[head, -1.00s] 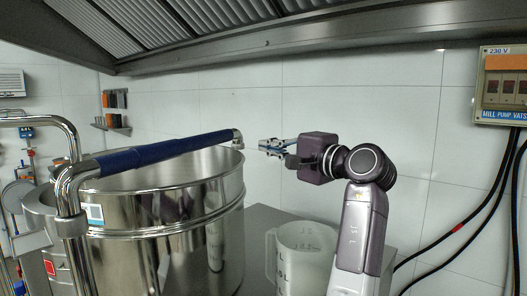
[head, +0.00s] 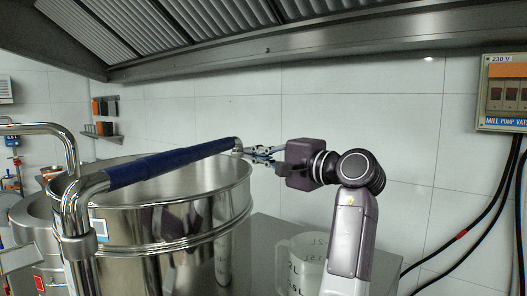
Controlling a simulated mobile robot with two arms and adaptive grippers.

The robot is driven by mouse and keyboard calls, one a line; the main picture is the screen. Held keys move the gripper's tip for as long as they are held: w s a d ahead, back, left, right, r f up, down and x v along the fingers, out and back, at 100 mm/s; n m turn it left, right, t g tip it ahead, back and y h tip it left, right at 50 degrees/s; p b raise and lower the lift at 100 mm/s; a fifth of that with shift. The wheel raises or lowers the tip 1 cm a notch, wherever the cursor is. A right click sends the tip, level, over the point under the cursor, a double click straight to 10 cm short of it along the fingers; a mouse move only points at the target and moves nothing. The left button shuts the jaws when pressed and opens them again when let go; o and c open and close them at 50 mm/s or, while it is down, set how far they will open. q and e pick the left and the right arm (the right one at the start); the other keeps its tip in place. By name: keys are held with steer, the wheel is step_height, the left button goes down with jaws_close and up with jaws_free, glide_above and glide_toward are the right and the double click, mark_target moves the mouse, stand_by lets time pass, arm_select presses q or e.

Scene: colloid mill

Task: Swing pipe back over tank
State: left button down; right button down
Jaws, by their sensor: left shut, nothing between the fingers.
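The pipe (head: 165,163) is polished steel with a blue sleeve. It runs from an elbow on a steel upright at left, across the tank's open top, to a bare end near the right rim. The tank (head: 175,228) is a large shiny steel cylinder with a square label. My left gripper (head: 249,152) is shut and empty, with its fingertips right at the pipe's free end. I cannot tell whether they touch it. The pipe's tip is partly hidden by the fingers. My right gripper is not in view.
A clear measuring jug (head: 300,262) stands on the steel worktop beside the tank, partly behind my arm. A power box (head: 503,93) with hanging black cables is on the right wall. A ventilation hood (head: 300,48) hangs overhead.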

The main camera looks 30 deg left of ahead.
arm_select(q)
steer(key=s+a+n+g+p, duration=0.1)
steer(key=a+n+g+p, duration=0.1)
steer(key=a, duration=0.6)
steer(key=shift+s+g, duration=0.3)
steer(key=shift+g, duration=0.6)
